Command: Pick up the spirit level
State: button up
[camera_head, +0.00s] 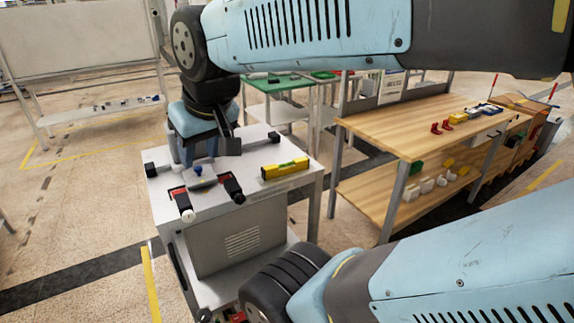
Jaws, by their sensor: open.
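The yellow spirit level (285,168) lies flat near the right edge of the light grey top of a cart (275,195). A green patch shows on it. My gripper (206,152) hangs above the back left part of the cart top, to the left of the level and apart from it. It is open with nothing seen between its fingers. My own arm crosses the top and lower right of the view. The level is not covered by it.
A grey fixture with a blue knob (198,171) stands below my gripper. Black-and-red clamps (182,203) (231,187) sit in front of it; small black blocks (151,169) (273,137) are near the edges. A wooden workbench (415,135) stands to the right.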

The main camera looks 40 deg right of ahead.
aim_at(268, 172)
jog(key=u, duration=0.8)
jog(key=i, duration=0.1)
jog(key=z, duration=2.8)
jog(key=k, duration=1.3)
jog(key=u, duration=0.5)
jog(key=i, duration=1.5)
jog(key=u, duration=0.05)
